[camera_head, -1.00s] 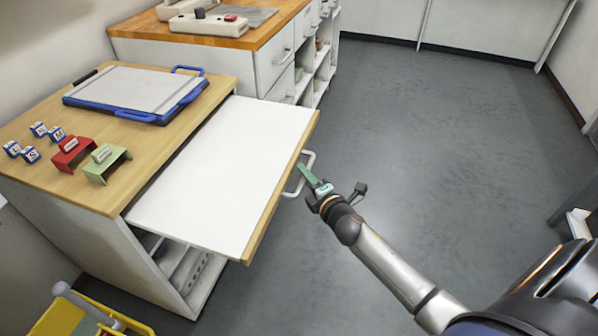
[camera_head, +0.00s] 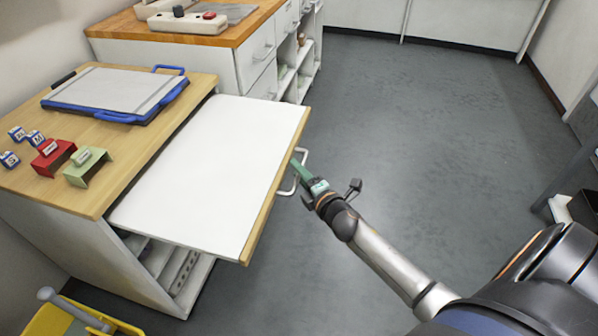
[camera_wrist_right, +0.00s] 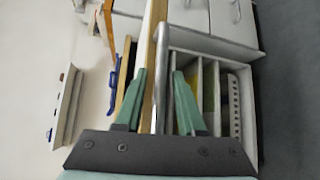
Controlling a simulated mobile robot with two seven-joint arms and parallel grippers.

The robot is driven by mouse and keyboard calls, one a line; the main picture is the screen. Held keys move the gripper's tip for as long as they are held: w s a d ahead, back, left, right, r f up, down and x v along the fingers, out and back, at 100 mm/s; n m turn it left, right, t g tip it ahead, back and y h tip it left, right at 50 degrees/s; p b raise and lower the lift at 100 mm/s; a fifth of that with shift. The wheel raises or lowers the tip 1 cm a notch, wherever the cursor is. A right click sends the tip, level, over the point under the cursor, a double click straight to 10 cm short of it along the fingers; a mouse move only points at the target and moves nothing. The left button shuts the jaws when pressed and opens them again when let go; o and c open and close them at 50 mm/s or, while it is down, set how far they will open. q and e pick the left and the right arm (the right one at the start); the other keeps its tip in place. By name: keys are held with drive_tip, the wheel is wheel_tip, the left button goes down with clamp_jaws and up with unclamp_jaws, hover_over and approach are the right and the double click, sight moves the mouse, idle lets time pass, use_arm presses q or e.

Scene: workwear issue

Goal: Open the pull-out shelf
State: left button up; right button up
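The pull-out shelf (camera_head: 205,175) is a white board with a wooden front edge. It stands well out from the wooden-topped cabinet, above the cabinet's open lower compartments. A pale bar handle (camera_head: 302,158) is fixed to its front edge. My right gripper (camera_head: 305,177), with green fingers, is at the handle. The wooden front edge shows just left of the bar. My left gripper is not in view.
A blue tray (camera_head: 120,117) with a grey-white top, letter blocks (camera_head: 36,138), a red stand (camera_head: 55,155) and a green stand (camera_head: 88,165) are on the cabinet top (camera_head: 60,185). A yellow bin (camera_head: 55,318) is at lower left. The grey floor right of the shelf is clear.

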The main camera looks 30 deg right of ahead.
drive_tip(key=shift+o, duration=0.4)
drive_tip(key=shift+s, duration=0.3)
drive_tip(key=s+r, duration=0.1)
drive_tip(key=s, duration=1)
drive_tip(key=shift+s+a+r+p, duration=0.4)
